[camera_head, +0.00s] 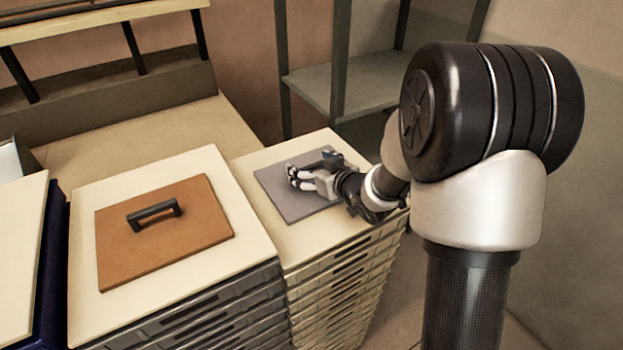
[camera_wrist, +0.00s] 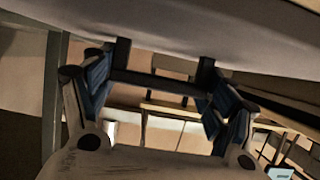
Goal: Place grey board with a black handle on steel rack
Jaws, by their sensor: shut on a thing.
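The grey board (camera_head: 273,186) is over the cream top of the right-hand stack in the head view; I cannot tell whether it rests there or is slightly raised. My gripper (camera_head: 305,180) is at its handle and partly hides it. In the wrist view, the board's grey surface (camera_wrist: 190,30) fills the top, and the black handle (camera_wrist: 155,84) runs between my fingers. My gripper is shut on this handle. The steel rack (camera_head: 345,84), with a grey shelf and dark posts, stands behind the stack. The visible part of its shelf looks empty.
A brown board (camera_head: 190,240) with a black handle lies on the middle stack's cream top (camera_head: 85,240). The right stack (camera_head: 345,285) stands close beside it. Another cream-topped stack (camera_head: 20,250) is at the left edge. A wooden bench (camera_head: 150,150) lies behind.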

